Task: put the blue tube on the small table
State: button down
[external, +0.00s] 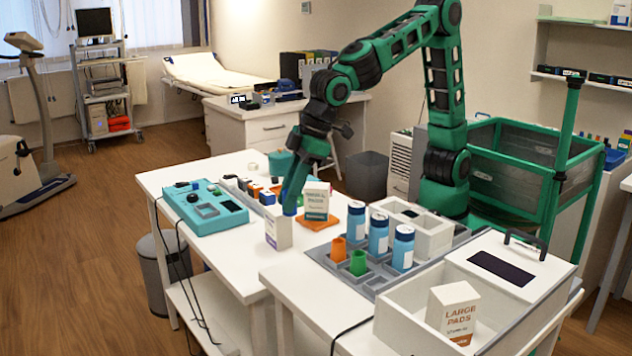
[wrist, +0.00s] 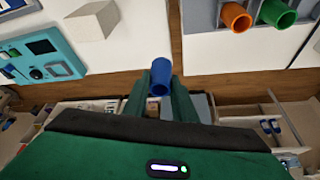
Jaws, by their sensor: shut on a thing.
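My gripper (external: 293,192) points down over the white tables and is shut on the blue tube (external: 289,208). In the wrist view the blue tube (wrist: 160,80) sits between the fingers of my gripper (wrist: 163,88), its open end showing. In the external view a white box (external: 277,228) stands close in front of the tube and hides its lower part. I cannot tell the tube's height over the surface. White tabletops show at the left (external: 165,182) and front (external: 292,279); I cannot tell which is the small table.
A teal device (external: 205,208) lies left. A labelled box (external: 316,201) by an orange mat (external: 318,223) is right of the tube. The grey rack holds an orange tube (external: 338,249), a green tube (external: 358,262) and blue-labelled bottles (external: 378,233). Wood floor shows between tabletops.

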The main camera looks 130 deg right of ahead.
notch_tip(320, 180, up, 7)
jog(key=w+a+n+y, duration=0.1)
jog(key=w+a+n, duration=0.15)
jog(key=a, duration=2.35)
jog(key=shift+n, duration=0.45)
jog(key=f, duration=1.5)
jog(key=shift+s+d+f, duration=0.25)
jog(key=shift+f, duration=0.1)
jog(key=shift+f, duration=0.1)
jog(key=c, duration=1.5)
grip_release()
jog(key=shift+o, duration=0.2)
